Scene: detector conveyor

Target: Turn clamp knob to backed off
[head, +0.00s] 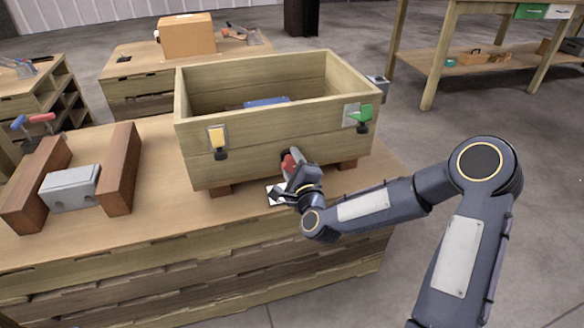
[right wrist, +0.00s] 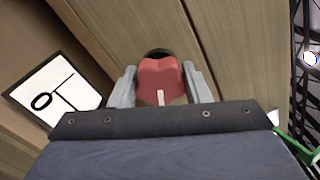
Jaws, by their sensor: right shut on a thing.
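The red clamp knob (head: 287,163) is low on the front wall of the wooden box (head: 278,127), mostly hidden by my right gripper (head: 294,169) in the head view. In the right wrist view the red knob (right wrist: 160,80) sits between the two grey fingers, with a small pale mark on its near edge. My right gripper is shut on it. A white card (head: 275,195) lies beside the gripper; in the right wrist view the card (right wrist: 55,92) shows a ring and black lines. My left gripper is not in view.
The box front carries a yellow fitting (head: 218,140) and a green fitting (head: 362,115). A grey block (head: 70,188) stands between two brown wooden blocks at the left of the bench (head: 165,200). The bench front is clear left of my arm.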

